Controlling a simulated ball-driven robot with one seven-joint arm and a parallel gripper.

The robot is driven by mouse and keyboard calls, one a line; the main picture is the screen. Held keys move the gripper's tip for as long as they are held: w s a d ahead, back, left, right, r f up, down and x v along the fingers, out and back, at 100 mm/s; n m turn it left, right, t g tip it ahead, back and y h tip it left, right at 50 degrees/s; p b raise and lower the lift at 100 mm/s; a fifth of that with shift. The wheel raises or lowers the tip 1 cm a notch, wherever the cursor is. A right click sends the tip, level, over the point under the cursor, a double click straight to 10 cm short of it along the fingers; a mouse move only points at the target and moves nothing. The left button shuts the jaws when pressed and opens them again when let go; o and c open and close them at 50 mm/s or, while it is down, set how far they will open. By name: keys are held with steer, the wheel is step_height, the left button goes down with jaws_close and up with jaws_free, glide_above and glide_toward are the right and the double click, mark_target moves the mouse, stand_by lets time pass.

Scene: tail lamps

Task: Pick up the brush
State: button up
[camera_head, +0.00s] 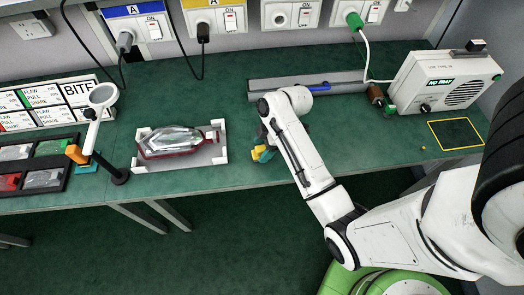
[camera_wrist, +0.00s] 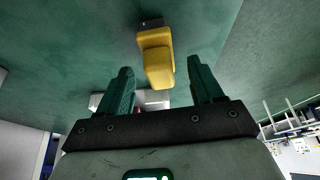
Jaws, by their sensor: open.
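A yellow block-shaped thing with a dark end, which looks like the brush (camera_wrist: 157,58), shows in the wrist view between and just beyond my fingers. In the head view the yellow thing (camera_head: 263,154) is at the front part of the green bench, partly hidden by my gripper. My gripper (camera_wrist: 159,68) is open, with one green finger on each side of the yellow thing. No contact with either finger shows; gaps are visible on both sides. My wrist and arm hide most of the gripper in the head view.
A white-cornered tray (camera_head: 222,157) with a red-rimmed lamp stands left of my gripper. A magnifier on a stand (camera_head: 103,97) and parts bins (camera_head: 42,179) are further left. A grey rail (camera_head: 262,88) with a blue tool lies behind. A white tester box (camera_head: 445,82) stands right.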

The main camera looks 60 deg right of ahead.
steer(key=shift+x, duration=1.25)
steer(key=shift+c, duration=0.4)
steer(key=c, duration=1.1)
